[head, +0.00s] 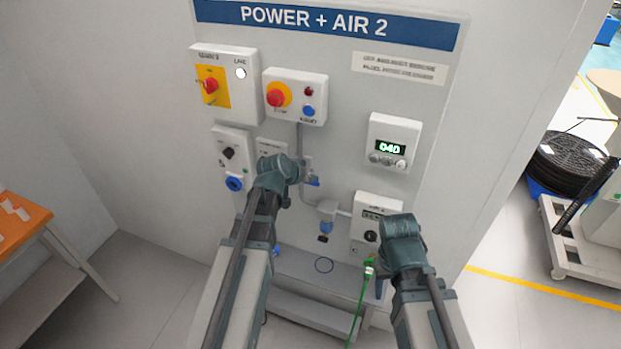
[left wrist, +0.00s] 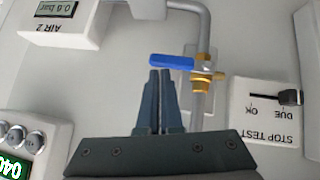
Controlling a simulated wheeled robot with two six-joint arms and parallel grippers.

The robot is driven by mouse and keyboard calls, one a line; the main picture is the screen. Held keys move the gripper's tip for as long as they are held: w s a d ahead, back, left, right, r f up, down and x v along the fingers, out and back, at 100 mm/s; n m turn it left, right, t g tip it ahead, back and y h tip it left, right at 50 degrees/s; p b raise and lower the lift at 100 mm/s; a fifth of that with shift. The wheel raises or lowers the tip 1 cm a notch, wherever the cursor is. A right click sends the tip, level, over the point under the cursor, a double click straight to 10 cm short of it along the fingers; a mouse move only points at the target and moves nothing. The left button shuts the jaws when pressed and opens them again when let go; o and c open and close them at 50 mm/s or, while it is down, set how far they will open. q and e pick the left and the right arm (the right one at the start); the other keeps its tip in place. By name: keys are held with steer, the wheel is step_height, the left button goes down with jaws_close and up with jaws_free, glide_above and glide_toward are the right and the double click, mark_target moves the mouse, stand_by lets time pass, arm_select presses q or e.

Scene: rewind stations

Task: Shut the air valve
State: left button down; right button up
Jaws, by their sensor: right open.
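The air valve has a blue lever (left wrist: 172,61) on a brass body (left wrist: 205,82), set on a grey vertical pipe. In the left wrist view the lever lies crosswise to the pipe. In the head view the left wrist mostly hides that gripper (head: 301,168). My right gripper (head: 383,268) is open low by the AIR 2 box, mostly hidden by its wrist.
The panel carries a yellow-red switch (head: 210,86), a stop button box (head: 295,96), a display reading 040 (head: 393,143) and the AIR 2 gauge box (head: 374,212). A green hose (head: 361,305) hangs below. An orange table (head: 20,225) stands at left.

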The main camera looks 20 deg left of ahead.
arm_select(q)
steer(key=shift+d, duration=0.1)
stand_by(0.4)
steer(key=s+r+p, duration=0.7)
steer(key=r+p, duration=0.4)
steer(key=shift+a, duration=0.3)
